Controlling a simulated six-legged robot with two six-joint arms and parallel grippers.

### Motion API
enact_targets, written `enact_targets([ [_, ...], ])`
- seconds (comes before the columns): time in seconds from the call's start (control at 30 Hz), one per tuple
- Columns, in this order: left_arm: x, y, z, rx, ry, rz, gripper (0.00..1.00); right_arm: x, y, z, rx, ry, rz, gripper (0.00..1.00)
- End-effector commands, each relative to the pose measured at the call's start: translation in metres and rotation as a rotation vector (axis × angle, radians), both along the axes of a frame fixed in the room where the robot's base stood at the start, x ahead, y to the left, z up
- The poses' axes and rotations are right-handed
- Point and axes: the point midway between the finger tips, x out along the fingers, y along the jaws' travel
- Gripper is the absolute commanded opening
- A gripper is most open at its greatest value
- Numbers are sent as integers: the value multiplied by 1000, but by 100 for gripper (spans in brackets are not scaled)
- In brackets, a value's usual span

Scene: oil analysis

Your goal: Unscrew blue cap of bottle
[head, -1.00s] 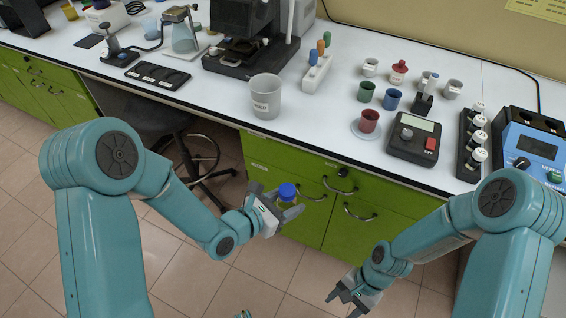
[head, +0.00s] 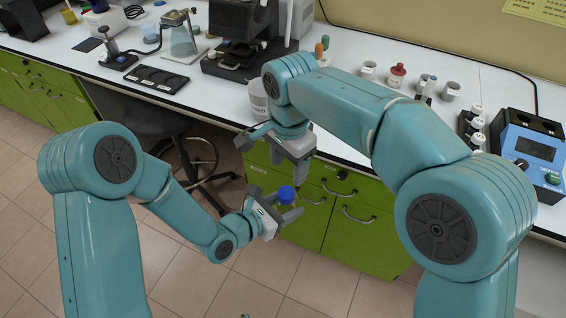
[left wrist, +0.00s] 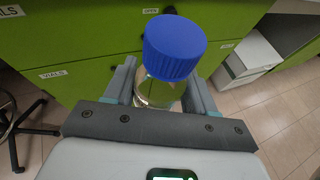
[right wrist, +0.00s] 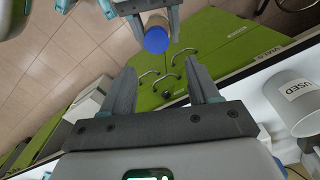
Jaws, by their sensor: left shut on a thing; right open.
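A clear bottle (left wrist: 153,92) with a blue cap (left wrist: 174,47) is held upright between the fingers of my left gripper (head: 283,211), in front of the green cabinets. The blue cap also shows in the head view (head: 286,195) and in the right wrist view (right wrist: 156,40). My left gripper is shut on the bottle below the cap. My right gripper (head: 277,158) is above and a little left of the bottle in the head view. Its fingers (right wrist: 163,92) are open and empty, apart from the cap.
The white bench (head: 345,147) with green drawers (head: 350,235) runs behind both grippers. A grey beaker marked USED (right wrist: 293,106) stands near its edge, close to my right gripper. A stool (head: 165,125) stands at the left. Cups and a blue device (head: 530,150) are on the bench.

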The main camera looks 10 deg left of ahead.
Motion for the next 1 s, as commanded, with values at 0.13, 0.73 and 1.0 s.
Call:
enact_targets([
  [0.13,0,0,0,-1,-1,0,0,-6,11,0,-1,-9,27,60],
  [0.73,0,0,0,-1,-1,0,0,-6,11,-76,0,-8,27,60],
  [1.0,0,0,0,-1,-1,0,0,-6,11,-77,0,-9,27,57],
])
